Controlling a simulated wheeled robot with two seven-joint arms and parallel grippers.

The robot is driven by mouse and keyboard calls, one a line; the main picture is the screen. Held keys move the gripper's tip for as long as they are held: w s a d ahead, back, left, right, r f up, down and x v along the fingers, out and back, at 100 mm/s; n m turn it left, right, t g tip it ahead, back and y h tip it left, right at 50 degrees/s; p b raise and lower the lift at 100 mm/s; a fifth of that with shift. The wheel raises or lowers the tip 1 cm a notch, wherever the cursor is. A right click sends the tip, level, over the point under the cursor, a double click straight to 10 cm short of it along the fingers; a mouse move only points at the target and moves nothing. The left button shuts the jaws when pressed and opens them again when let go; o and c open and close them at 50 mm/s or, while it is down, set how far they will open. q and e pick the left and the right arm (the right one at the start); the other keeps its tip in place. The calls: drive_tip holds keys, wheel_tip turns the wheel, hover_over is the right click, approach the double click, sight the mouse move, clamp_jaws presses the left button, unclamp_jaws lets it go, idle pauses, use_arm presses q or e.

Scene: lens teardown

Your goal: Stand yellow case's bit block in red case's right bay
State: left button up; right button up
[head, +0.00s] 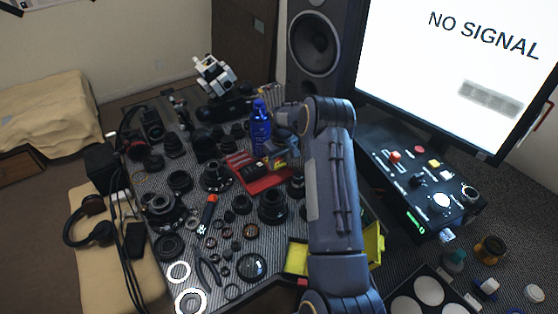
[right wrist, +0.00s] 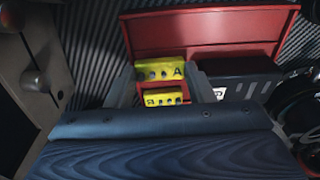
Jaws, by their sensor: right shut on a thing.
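The red case (head: 262,185) lies open on the bench in the head view. In the right wrist view its red panel (right wrist: 200,33) spans the top, and a black block (right wrist: 238,80) sits at the right. My right gripper (head: 280,155) is over the case's right part. In the right wrist view the right gripper (right wrist: 161,86) is shut on the yellow bit block (right wrist: 161,72), which shows yellow bands with holes and a letter A. I cannot tell whether the block touches the bay floor. The yellow case (head: 297,257) is partly hidden behind my right arm. My left gripper is out of view.
A blue bottle (head: 260,128) stands just behind the red case. Lens parts and rings crowd the bench to the left, with a black lens barrel (head: 272,207) in front of the case. A black control box (head: 420,180) and a monitor (head: 450,60) stand at the right.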

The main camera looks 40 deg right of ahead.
drive_tip(key=shift+f+b, duration=0.35)
drive_tip(key=shift+f, duration=0.1)
drive_tip(key=o, duration=0.8)
